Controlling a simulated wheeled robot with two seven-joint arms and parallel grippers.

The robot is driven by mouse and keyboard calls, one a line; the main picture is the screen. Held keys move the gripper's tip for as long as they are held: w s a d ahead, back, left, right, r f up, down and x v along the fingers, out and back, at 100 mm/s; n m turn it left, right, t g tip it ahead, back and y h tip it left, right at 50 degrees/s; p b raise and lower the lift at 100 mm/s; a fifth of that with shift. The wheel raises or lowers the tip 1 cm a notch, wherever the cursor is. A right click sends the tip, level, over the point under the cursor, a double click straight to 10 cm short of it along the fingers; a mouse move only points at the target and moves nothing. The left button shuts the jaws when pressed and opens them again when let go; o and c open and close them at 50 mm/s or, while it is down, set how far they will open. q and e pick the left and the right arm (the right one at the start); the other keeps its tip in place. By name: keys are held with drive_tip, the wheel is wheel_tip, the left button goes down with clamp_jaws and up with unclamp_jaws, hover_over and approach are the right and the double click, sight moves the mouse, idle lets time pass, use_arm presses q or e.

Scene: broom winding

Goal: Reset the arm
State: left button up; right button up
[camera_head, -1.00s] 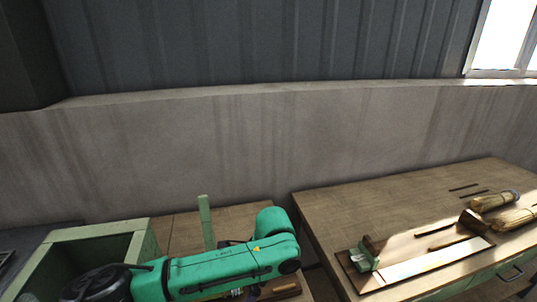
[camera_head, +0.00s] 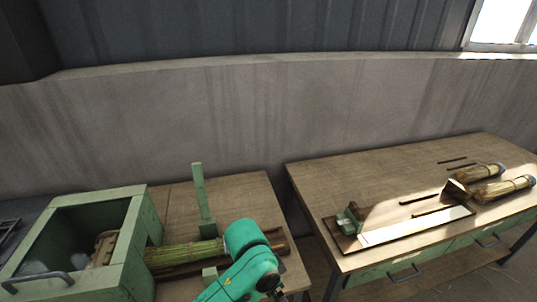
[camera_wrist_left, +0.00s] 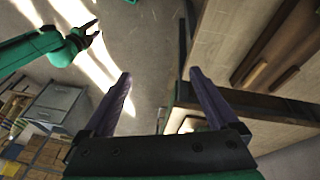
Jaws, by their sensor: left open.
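My left arm (camera_head: 250,262) comes in at the bottom of the head view, with its gripper mostly cut off by the lower edge. In the left wrist view, my left gripper (camera_wrist_left: 160,76) is open and empty, its dark fingers apart over the floor beside a wooden table edge. My right arm (camera_wrist_left: 40,48) shows at upper left of that view, its small dark gripper (camera_wrist_left: 92,30) seeming open and empty. A straw bundle (camera_head: 185,255) lies at the mouth of the green box (camera_head: 135,222), partly behind my left arm.
A green post (camera_head: 201,195) stands on the left table (camera_head: 240,190). The right table (camera_head: 350,180) holds a long board fixture (camera_head: 415,226) and two straw brooms (camera_head: 480,172). A gap separates the tables. A grey cabinet (camera_wrist_left: 60,103) stands on the floor.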

use_arm(q)
drive_tip(key=s+a+f+n+t+y, duration=0.1)
drive_tip(key=s+a+n, duration=0.25)
drive_tip(key=a, duration=0.55)
drive_tip(key=s+a+f+n+t+y, duration=0.15)
drive_tip(key=a+n, duration=0.25)
drive_tip(key=a, duration=0.4)
drive_tip(key=s+a+f+n+t+y, duration=0.1)
drive_tip(key=s+a+f+n, duration=0.15)
drive_tip(key=a, duration=0.65)
drive_tip(key=s+f+g, duration=0.1)
drive_tip(key=s+f, duration=0.1)
drive_tip(key=f, duration=1)
drive_tip(key=s+f, duration=0.2)
drive_tip(key=f, duration=1.1)
drive_tip(key=s+a+f+g, duration=0.1)
drive_tip(key=s+a+f, duration=0.1)
drive_tip(key=s+f, duration=0.9)
drive_tip(key=s, duration=0.4)
drive_tip(key=shift+a+f, duration=0.2)
drive_tip(key=shift+f, duration=0.2)
